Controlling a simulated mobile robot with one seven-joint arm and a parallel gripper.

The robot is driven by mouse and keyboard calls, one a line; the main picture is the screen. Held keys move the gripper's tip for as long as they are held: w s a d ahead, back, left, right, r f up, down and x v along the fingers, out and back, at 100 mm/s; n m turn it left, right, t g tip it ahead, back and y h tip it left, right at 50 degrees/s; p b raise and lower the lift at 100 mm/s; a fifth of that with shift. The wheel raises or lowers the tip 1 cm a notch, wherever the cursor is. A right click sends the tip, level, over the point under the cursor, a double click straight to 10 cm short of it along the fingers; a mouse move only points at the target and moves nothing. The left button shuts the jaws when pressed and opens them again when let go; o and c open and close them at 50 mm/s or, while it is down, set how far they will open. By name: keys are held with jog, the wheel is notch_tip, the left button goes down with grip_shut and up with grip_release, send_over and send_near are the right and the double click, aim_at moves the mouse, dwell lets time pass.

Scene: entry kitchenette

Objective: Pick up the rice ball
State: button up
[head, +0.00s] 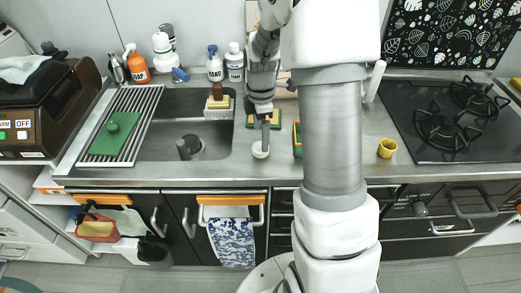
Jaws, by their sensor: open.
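A small white rounded thing (260,150), which looks like the rice ball, sits on the steel counter just right of the sink, near its front edge. My gripper (265,138) points down directly over it, with the fingertips at or just above its top. The fingers overlap part of it, and I cannot tell whether they touch it. My gripper is open. The thing's far side is hidden by the fingers.
The sink (165,145) with a drying rack (142,100) lies left. Sponges (250,121) lie close behind my gripper. My arm column hides part of the counter.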

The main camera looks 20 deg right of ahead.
aim_at(260, 146)
notch_tip(260, 146, down, 5)
jog(key=shift+a+f, duration=0.1)
jog(key=shift+c, duration=0.3)
grip_shut()
dwell(0.4)
